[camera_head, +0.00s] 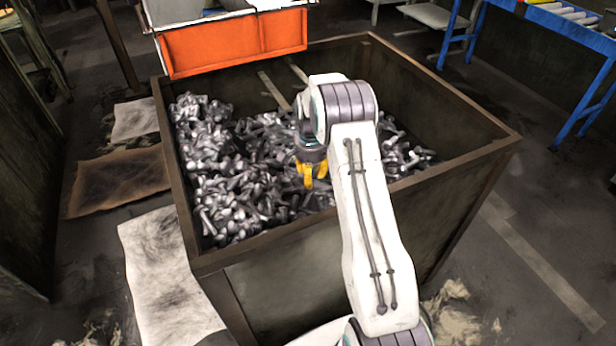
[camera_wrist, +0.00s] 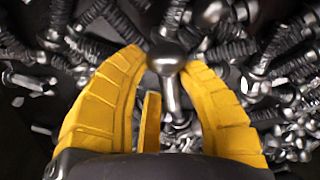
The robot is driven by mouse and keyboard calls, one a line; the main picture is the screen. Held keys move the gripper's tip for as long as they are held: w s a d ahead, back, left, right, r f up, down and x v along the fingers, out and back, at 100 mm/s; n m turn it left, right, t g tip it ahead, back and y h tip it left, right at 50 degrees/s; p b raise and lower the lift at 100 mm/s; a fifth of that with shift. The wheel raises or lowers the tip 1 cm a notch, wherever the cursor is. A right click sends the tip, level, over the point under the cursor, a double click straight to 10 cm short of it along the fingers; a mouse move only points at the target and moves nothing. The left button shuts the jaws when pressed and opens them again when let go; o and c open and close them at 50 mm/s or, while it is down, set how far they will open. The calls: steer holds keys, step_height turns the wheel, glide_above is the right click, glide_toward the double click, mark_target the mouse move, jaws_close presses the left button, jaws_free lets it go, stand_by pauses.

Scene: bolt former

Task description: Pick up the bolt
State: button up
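A pile of grey metal bolts (camera_head: 235,180) lies loose in a large dark bin. My gripper (camera_head: 314,184) has yellow fingers and points down over the middle of the pile. In the wrist view, the gripper (camera_wrist: 168,62) has its two outer fingertips curved inward, with a third finger between them. One bolt (camera_wrist: 167,58) shows its round head in the gap between these tips, and its shiny shank points toward the palm. The tips are very near the head, but I cannot tell whether they press on it.
The bin (camera_head: 460,160) has high walls with a brown rim around the pile. An orange-fronted container (camera_head: 235,45) stands at its back left edge. A blue-framed conveyor (camera_head: 565,25) is at the back right. Paper and cardboard sheets (camera_head: 120,180) lie on the floor to the left.

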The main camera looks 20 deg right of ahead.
jaws_close()
steer(key=shift+r, duration=0.15)
steer(key=shift+r, duration=0.65)
steer(key=r, duration=0.2)
steer(key=r+p, duration=0.1)
steer(key=shift+s+a, duration=0.1)
steer(key=shift+s, duration=0.15)
steer(key=s+a+r+p, duration=0.1)
steer(key=s+a+r, duration=0.4)
steer(key=s, duration=0.4)
steer(key=shift+s+a+r, duration=0.2)
steer(key=shift+s+r, duration=0.2)
steer(key=shift+r, duration=0.3)
steer(key=shift+r, duration=0.1)
